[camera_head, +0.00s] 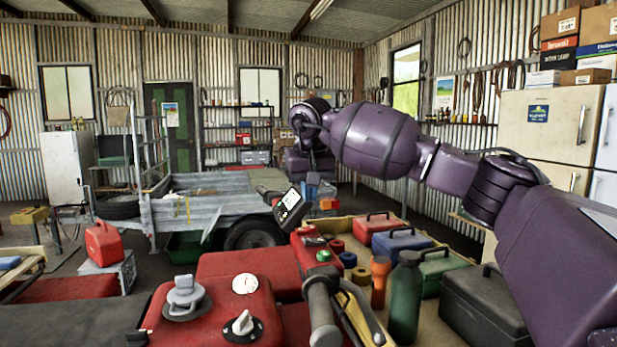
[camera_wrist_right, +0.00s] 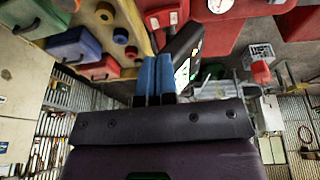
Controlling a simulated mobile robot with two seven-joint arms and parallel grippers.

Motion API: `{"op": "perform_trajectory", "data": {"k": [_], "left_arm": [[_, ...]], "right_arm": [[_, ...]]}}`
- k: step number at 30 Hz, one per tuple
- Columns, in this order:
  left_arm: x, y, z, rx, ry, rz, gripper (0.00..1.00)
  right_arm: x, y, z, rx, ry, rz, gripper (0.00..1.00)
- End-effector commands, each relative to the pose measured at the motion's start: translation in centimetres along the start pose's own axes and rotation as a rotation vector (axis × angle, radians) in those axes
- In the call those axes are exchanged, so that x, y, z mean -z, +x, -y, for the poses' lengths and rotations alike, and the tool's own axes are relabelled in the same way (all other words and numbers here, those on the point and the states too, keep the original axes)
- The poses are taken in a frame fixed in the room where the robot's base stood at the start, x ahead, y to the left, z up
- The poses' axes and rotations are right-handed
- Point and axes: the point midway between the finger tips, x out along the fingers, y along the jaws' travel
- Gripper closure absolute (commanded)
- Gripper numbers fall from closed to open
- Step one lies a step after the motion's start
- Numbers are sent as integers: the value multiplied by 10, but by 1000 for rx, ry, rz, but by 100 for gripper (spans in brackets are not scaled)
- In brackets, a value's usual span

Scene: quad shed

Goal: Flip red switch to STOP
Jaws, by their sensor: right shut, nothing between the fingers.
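The quad's handlebar has a grey-black grip (camera_head: 322,315) and a red control housing (camera_head: 308,241) with a green button (camera_head: 323,256). A separate red switch and its STOP marking are too small to make out. A tilted display (camera_head: 291,204) stands beside the housing and also shows in the right wrist view (camera_wrist_right: 185,68). My right gripper (camera_head: 312,190) points down behind the housing and display, apart from them in the head view. Its blue fingers are shut and empty in the right wrist view (camera_wrist_right: 156,75), close beside the display. My left gripper is out of view.
The red quad body (camera_head: 240,305) fills the lower front. Right of the handlebar, a bench holds a green bottle (camera_head: 405,298), an orange torch (camera_head: 380,282) and several toolboxes (camera_head: 398,243). A grey trailer (camera_head: 205,212) stands behind. The air above the display is clear.

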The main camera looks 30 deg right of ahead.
Motion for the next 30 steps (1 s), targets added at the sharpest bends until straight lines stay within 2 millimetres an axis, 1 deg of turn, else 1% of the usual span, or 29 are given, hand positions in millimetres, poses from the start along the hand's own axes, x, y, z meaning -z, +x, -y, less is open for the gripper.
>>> {"op": "perform_trajectory", "data": {"k": [1,3,9,12,16,26,30], "left_arm": [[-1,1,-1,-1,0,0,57],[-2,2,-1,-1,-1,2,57],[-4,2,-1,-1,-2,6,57],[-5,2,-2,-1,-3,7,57],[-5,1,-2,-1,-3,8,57],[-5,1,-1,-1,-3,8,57],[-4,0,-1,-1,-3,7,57]], "right_arm": [[0,12,0,-1,0,4,100],[0,24,0,-1,0,4,100],[-7,48,-2,-1,-1,2,100],[-10,55,-3,0,-2,0,100],[-11,60,-3,0,-1,0,100],[-11,61,-4,0,0,0,100],[-12,64,-6,31,10,1,100]]}}
